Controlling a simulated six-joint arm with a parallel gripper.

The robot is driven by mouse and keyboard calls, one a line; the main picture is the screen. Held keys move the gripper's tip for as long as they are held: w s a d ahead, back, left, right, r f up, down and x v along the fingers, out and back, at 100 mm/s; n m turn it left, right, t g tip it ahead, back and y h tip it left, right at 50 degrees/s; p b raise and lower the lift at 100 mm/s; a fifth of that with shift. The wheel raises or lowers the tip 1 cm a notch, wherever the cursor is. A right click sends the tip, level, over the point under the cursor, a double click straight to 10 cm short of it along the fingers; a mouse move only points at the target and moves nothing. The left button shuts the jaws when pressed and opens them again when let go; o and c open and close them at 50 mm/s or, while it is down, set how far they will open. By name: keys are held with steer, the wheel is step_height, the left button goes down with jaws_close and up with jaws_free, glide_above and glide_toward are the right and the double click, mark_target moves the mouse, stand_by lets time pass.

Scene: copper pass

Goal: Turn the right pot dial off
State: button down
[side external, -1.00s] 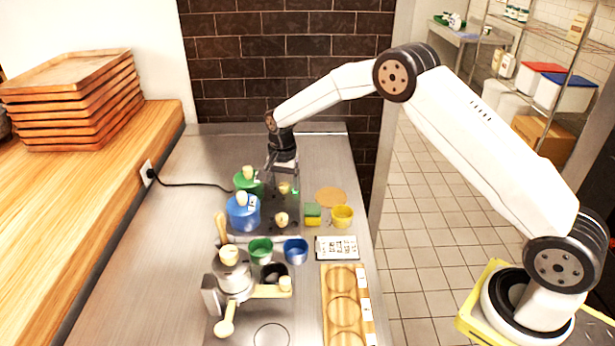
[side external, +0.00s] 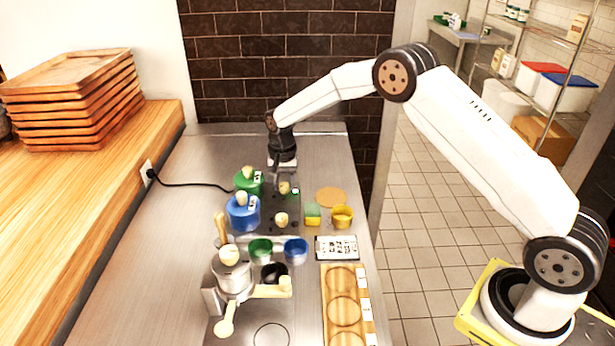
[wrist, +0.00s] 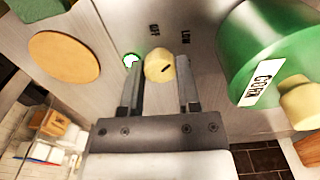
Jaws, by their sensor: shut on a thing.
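My gripper (side external: 283,181) points down at the far end of the steel counter. It is shut on a cream round dial (wrist: 159,66) with a short dark mark on its face; one finger is on each side. This dial also shows in the side view (side external: 285,188), beside the green pot (side external: 247,182).
A round tan board (side external: 331,197), a green-and-yellow sponge (side external: 312,214) and a yellow cup (side external: 342,217) lie right of the dials. Green (side external: 260,250) and blue (side external: 296,250) bowls and a metal coffee machine (side external: 232,275) stand nearer the camera.

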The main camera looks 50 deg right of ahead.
mark_target(285, 185)
steer(key=n, duration=0.4)
steer(key=shift+n, duration=0.3)
steer(key=n, duration=0.4)
steer(key=shift+n, duration=0.4)
steer(key=shift+c, duration=1.6)
jaws_free()
steer(key=shift+r, duration=0.1)
steer(key=shift+r, duration=3.85)
steer(key=shift+s, duration=0.1)
